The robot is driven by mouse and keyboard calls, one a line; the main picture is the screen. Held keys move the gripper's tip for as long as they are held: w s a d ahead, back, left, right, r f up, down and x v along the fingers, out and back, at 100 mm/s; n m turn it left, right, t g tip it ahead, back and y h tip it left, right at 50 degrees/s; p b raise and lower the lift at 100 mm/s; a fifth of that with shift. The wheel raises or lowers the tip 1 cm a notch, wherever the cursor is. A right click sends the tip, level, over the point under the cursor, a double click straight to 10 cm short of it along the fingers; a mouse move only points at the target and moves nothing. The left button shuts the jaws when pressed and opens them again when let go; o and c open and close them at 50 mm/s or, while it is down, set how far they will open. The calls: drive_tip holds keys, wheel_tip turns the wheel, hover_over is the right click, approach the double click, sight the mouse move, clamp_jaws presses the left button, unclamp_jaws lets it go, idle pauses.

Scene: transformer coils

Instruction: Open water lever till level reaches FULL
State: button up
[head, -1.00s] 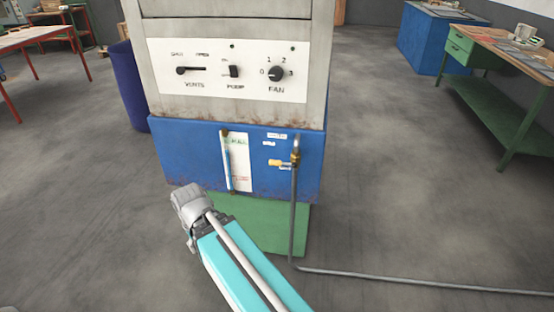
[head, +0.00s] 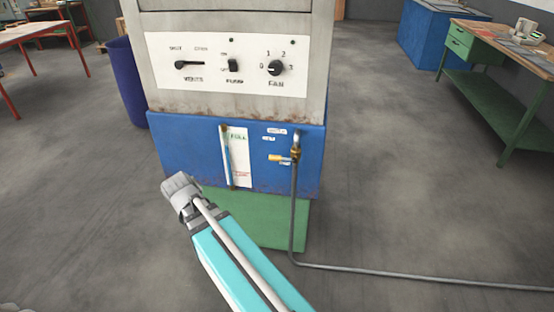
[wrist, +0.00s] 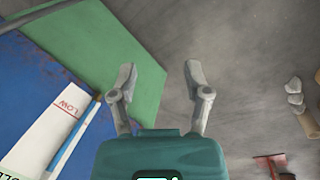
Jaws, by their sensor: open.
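The water lever (head: 281,159) has a yellow handle and sits on a brass valve at the top of a grey pipe, on the blue lower part of the machine. The handle points left, roughly level. Left of it is a white level gauge (head: 240,163) with a green FULL mark at its top and a thin tube; I cannot read the water level. In the wrist view the gauge's LOW end (wrist: 68,108) shows at left. My gripper (wrist: 159,73) is open and empty, apart from the lever, which is outside the wrist view. In the head view, my arm reaches low, left of the gauge.
A control panel (head: 231,66) with a lever, a switch and a FAN knob is above. The grey pipe (head: 293,210) drops from the valve and runs right along the floor. A dark blue bin (head: 126,85) stands left, a green workbench (head: 505,75) right. The front floor is open.

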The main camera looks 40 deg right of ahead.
drive_tip(key=w+d+r+g+h+b, duration=0.1)
drive_tip(key=w+d+r+h, duration=0.15)
drive_tip(key=d, duration=0.35)
drive_tip(key=w+d+r+g+h, duration=0.1)
drive_tip(key=w+d+h, duration=0.3)
drive_tip(key=d, duration=0.2)
drive_tip(key=g+h+b, duration=0.2)
drive_tip(key=g+h, duration=0.3)
approach(270, 158)
drive_tip(key=w+a, duration=0.1)
drive_tip(key=shift+a+r, duration=0.15)
drive_tip(key=shift+r, duration=0.25)
drive_tip(key=b+x, duration=0.2)
drive_tip(key=x, duration=1.2)
drive_tip(key=shift+a+f, duration=0.1)
drive_tip(key=shift+f, duration=0.05)
clamp_jaws()
